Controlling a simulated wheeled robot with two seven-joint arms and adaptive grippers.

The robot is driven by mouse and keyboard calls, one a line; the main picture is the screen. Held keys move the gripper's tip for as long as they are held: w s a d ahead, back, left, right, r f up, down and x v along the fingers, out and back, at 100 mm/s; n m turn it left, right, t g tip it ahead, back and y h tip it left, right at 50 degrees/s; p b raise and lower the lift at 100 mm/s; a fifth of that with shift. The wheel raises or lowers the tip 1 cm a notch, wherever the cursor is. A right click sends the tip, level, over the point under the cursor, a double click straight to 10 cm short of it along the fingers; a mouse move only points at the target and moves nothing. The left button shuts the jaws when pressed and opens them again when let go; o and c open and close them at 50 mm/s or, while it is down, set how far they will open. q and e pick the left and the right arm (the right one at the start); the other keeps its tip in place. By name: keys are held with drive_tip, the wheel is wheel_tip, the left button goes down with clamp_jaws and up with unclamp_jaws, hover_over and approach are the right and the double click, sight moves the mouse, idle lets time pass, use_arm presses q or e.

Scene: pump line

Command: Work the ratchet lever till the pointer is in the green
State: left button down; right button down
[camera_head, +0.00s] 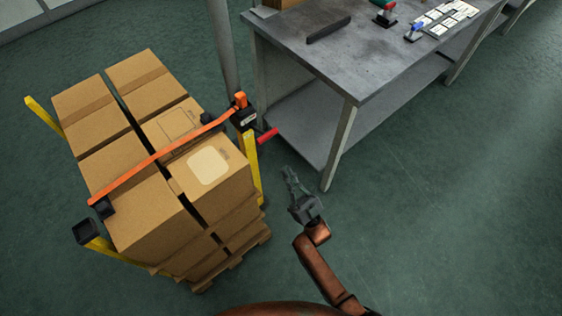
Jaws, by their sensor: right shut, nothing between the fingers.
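A ratchet (244,117) with a red-handled lever (267,136) sits at the right end of an orange strap (160,153). The strap runs across stacked cardboard boxes (141,210) on a pallet. The lever sticks out to the right, past a yellow corner post (251,160). My right gripper (289,176) is shut and empty, below and to the right of the red handle and apart from it. I cannot make out a pointer or a green zone. My left gripper is not in view.
A grey metal workbench (330,64) stands behind and right of the lever, its leg (339,145) close to my right gripper. Other yellow posts (44,117) stand at the pallet's corners. The green floor (450,210) at right is clear.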

drive_tip(key=v, duration=0.3)
drive_tip(key=shift+s+f, duration=0.1)
drive_tip(key=shift+f, duration=0.15)
idle(0.7)
